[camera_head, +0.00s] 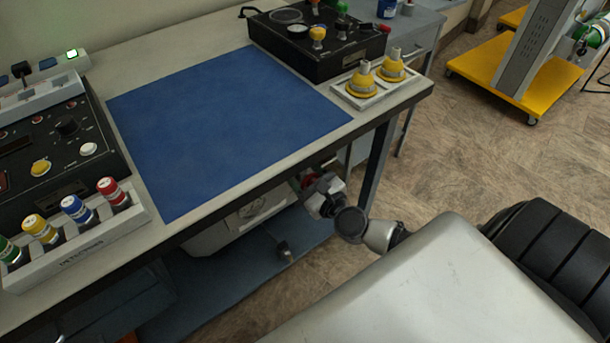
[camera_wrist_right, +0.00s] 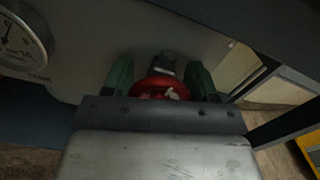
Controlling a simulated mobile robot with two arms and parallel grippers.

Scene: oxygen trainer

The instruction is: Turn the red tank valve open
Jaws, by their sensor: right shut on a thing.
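The red tank valve (camera_wrist_right: 157,85) is a round red handwheel in the right wrist view. It sits between the two green fingers of my right gripper (camera_wrist_right: 161,76), which is shut on it. A grey fitting (camera_wrist_right: 163,66) shows just beyond the wheel. The pale tank (camera_wrist_right: 95,50) lies behind it. In the head view, a bit of the red valve (camera_head: 306,178) shows below the table's front edge, at the end of my right arm. The white tank (camera_head: 212,238) lies under the table there, partly hidden by the tabletop. My left gripper is not in view.
A round gauge marked TANK (camera_wrist_right: 18,45) is at the left of the wrist view. The table (camera_head: 225,188) hangs close over my right gripper, and a dark table leg (camera_head: 379,165) stands to its right. A blue mat (camera_head: 220,120) lies bare on top.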

